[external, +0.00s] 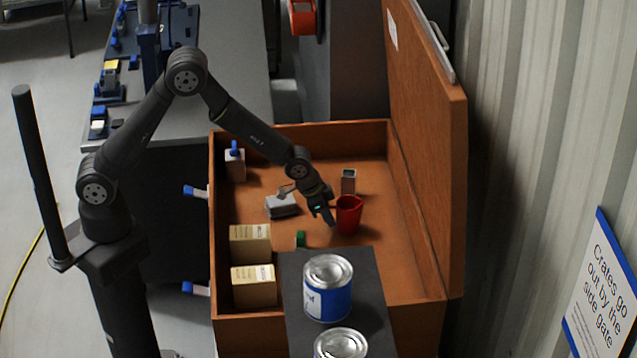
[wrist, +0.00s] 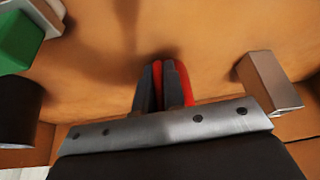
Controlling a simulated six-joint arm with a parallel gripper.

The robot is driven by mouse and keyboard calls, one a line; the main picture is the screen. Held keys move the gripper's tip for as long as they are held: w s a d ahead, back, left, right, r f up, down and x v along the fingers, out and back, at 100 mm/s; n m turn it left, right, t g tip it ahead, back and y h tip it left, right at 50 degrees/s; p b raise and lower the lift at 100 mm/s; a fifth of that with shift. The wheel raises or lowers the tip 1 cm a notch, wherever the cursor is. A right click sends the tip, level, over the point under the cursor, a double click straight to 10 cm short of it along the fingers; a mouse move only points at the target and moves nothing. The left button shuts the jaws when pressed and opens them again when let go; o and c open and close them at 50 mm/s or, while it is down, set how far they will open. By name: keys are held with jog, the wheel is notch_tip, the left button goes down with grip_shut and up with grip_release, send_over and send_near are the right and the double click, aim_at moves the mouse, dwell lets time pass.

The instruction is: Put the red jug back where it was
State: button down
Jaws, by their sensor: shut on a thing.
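The red jug (external: 349,215) is inside the open orange-brown crate (external: 298,127), right of its middle. My gripper (external: 329,213) reaches down to the jug's left side and is shut on it. In the wrist view red shows between and beside the closed fingers (wrist: 163,88), and part of the jug (wrist: 186,84) shows at their right. Most of the jug is hidden there by the gripper. The jug looks roughly upright; I cannot tell whether its base touches the crate floor.
A small metallic block (external: 348,181) stands behind the jug; a grey box (external: 282,206) lies left. Cartons (external: 250,243) and a blue-capped bottle (external: 235,163) line the left wall. Blue-labelled tins (external: 328,290) stand on a dark board in front. The raised lid (external: 428,150) bounds the right.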

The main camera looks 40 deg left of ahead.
jog(key=c, duration=1.5)
grip_release()
jog(key=shift+a+r, duration=0.1)
jog(key=shift+r, duration=0.4)
jog(key=v, duration=1.1)
jog(key=shift+s+a, duration=0.1)
jog(key=shift+s, duration=0.05)
jog(key=x, duration=1.2)
jog(key=shift+f, duration=0.1)
jog(key=shift+r, duration=0.3)
